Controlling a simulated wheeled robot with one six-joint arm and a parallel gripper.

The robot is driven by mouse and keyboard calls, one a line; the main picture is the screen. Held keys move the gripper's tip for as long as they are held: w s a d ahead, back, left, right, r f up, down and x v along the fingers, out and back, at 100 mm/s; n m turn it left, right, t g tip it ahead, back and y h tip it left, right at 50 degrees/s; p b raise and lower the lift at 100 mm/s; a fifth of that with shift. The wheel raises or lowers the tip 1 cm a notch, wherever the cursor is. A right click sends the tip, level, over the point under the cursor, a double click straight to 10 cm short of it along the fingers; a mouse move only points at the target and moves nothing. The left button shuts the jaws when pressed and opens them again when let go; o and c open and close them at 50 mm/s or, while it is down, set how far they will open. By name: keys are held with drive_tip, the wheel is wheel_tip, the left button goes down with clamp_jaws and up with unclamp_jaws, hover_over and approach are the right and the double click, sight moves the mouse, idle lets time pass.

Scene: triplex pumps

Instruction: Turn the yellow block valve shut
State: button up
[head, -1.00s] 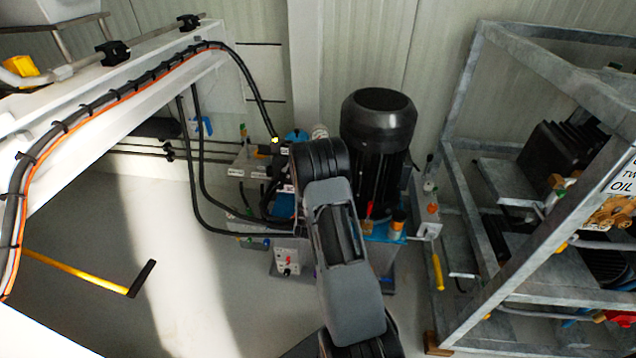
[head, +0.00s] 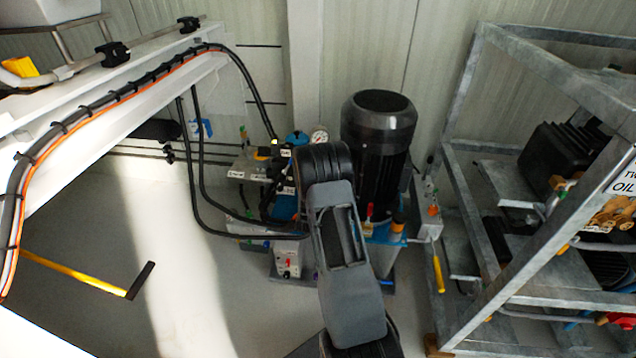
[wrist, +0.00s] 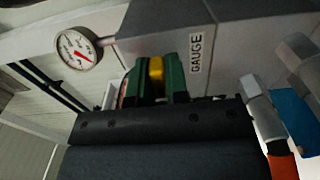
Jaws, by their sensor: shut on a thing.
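In the wrist view, the yellow block valve (wrist: 157,76) shows as a small yellow piece in front of a grey block labelled GAUGE. My gripper (wrist: 156,82) is shut on it, with one green-edged finger on each side. The dark body of my gripper fills the bottom of the wrist view and hides the lower part of the valve. In the head view, my arm covers the gripper and the valve.
A round dial gauge (wrist: 77,48) is just left of the grey block (wrist: 228,45); a metal fitting (wrist: 262,105) is to its right. In the head view, a black motor (head: 379,125) stands right of my arm, a galvanised frame (head: 462,190) farther right, and black hoses (head: 200,165) left.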

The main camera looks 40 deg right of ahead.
clamp_jaws()
drive_tip(key=m+b, duration=0.2)
drive_tip(key=m, duration=0.1)
drive_tip(key=shift+f+b, duration=0.15)
drive_tip(key=shift+b, duration=0.15)
drive_tip(key=m+b, duration=0.4)
drive_tip(key=m, duration=0.2)
drive_tip(key=shift+b, duration=0.3)
drive_tip(key=m+b, duration=0.3)
drive_tip(key=m, duration=0.1)
drive_tip(key=shift+m, duration=0.4)
drive_tip(key=shift+m+b, duration=1.75)
drive_tip(key=shift+m, duration=0.25)
drive_tip(key=o, duration=0.7)
unclamp_jaws()
drive_tip(key=shift+c, duration=0.2)
